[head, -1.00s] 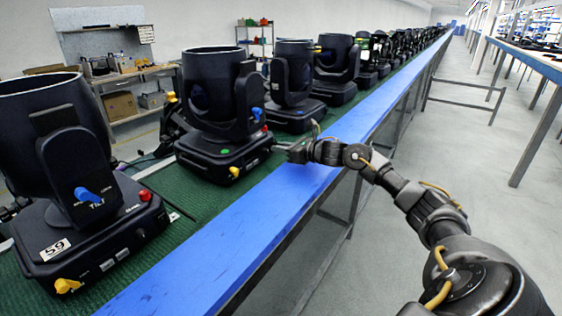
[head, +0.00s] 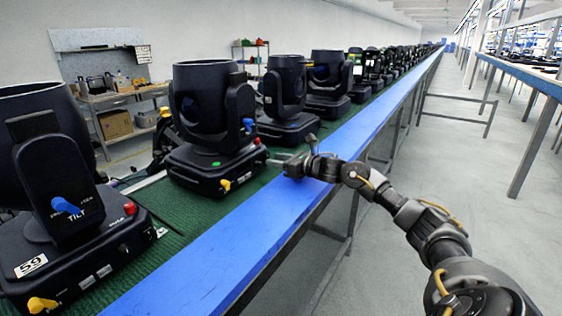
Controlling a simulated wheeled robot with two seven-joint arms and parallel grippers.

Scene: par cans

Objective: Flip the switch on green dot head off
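The green dot head (head: 204,108) is a black moving-head lamp on the green belt, left of centre. A small green dot (head: 216,163) is on its base (head: 213,173), with a yellow lever on the front side and a red knob at the right corner. My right gripper (head: 272,162) is at the right side of this base, its fingertips at or very close to the side face. I cannot tell whether they touch it. The switch is too small or hidden to make out. The fingers are too small to tell open from shut. My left gripper is not in view.
A larger lamp marked 59 (head: 60,205) stands at the near left. More lamps (head: 287,95) line the belt behind. A blue rail (head: 235,245) runs along the belt's right edge, under my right forearm. The grey aisle floor (head: 430,150) to the right is clear.

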